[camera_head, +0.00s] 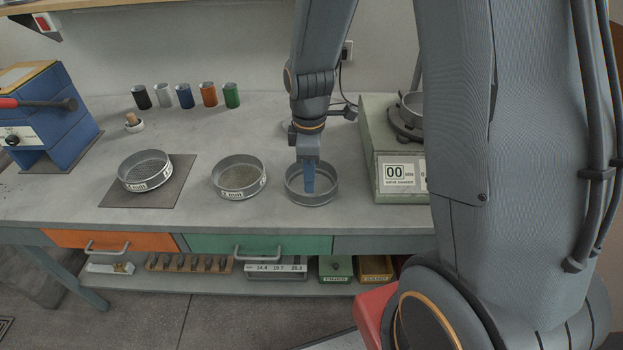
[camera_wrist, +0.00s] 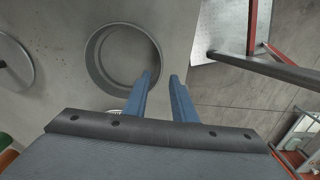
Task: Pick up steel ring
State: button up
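A plain steel ring (camera_head: 325,190) stands on the concrete bench, the rightmost of three round metal pieces in the head view. In the wrist view the steel ring (camera_wrist: 98,75) shows from above with grey inside it. My gripper (camera_head: 308,190) points down over its near side. In the wrist view my gripper (camera_wrist: 161,75) has its two blue fingers apart with nothing held between them. The left finger overlaps the ring's near wall and the right finger appears outside it. I cannot tell how far above the bench the fingertips are.
Two labelled sieves stand to the left, one (camera_head: 240,190) close by and one (camera_head: 145,185) on a dark mat (camera_head: 178,190). Several coloured cups (camera_head: 185,96) line the back. The bench front edge is near.

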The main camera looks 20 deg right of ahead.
aim_at(310, 196)
jog(key=shift+f+p, duration=1.15)
jog(key=shift+f, duration=2.45)
grip_shut()
